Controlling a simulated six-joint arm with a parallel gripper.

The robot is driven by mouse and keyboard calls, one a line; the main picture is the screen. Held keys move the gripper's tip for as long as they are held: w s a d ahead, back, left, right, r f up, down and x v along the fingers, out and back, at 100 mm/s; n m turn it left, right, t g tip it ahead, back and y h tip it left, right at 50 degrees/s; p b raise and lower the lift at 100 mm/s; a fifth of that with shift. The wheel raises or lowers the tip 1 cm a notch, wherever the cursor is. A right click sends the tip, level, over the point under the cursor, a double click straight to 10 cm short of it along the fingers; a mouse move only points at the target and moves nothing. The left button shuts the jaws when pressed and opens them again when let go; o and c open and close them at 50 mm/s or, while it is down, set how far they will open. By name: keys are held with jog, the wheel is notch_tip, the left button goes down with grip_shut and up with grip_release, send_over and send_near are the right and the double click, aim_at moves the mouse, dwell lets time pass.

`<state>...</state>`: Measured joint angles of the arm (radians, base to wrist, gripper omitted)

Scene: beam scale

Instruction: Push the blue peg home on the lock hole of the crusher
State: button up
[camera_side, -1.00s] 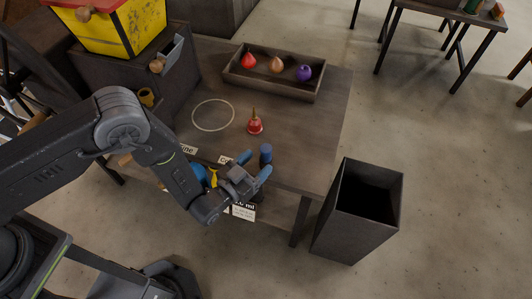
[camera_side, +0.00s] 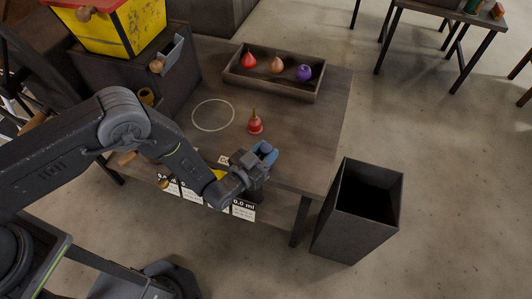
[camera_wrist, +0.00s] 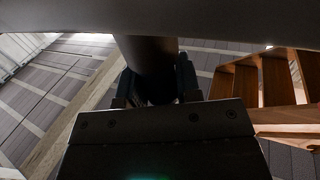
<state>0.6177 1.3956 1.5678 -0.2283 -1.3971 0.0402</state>
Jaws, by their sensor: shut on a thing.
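My gripper (camera_side: 264,153) is at the table's front right edge in the side view, its blue fingers shut on the blue peg. The fingers mostly hide the peg in that view. In the wrist view the peg (camera_wrist: 152,62) shows as a dark cylinder between the two fingers, its lower end out of sight. I cannot tell whether it still touches the table. The yellow box with a red top (camera_side: 110,28) on a dark body at the upper left appears to be the crusher. I cannot make out its lock hole.
A red bulb-shaped item (camera_side: 255,124) stands on the table behind my gripper, near a white ring (camera_side: 213,101). A wooden tray (camera_side: 270,88) at the back holds red, orange and purple items. Labels (camera_side: 243,210) hang at the front edge. A dark open bin (camera_side: 345,222) stands right of the table.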

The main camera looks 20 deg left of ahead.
jog(key=c, duration=0.3)
